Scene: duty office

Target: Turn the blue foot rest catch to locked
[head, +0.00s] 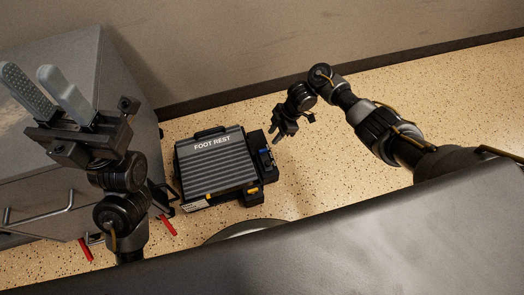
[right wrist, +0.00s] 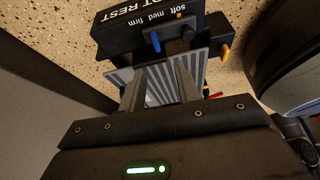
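The foot rest (head: 216,165) is a grey ribbed pad on a dark base on the floor, with its name on top. A small blue catch (head: 264,154) is on the dark housing at its right side. In the right wrist view a blue lever (right wrist: 156,41) sits by the words soft, med and firm; its exact setting is unclear. My right gripper (head: 279,136) is just right of and above the housing, apart from the blue catch. Its fingers (right wrist: 160,85) are parted and empty. My left gripper (head: 30,72) is open and empty, over the grey cabinet.
A yellow part (head: 252,191) is at the foot rest's lower right corner. A grey cabinet (head: 60,150) with bar handles stands close on the left. Red pieces (head: 167,225) show near its base. The wall is behind; speckled floor (head: 330,165) is clear to the right.

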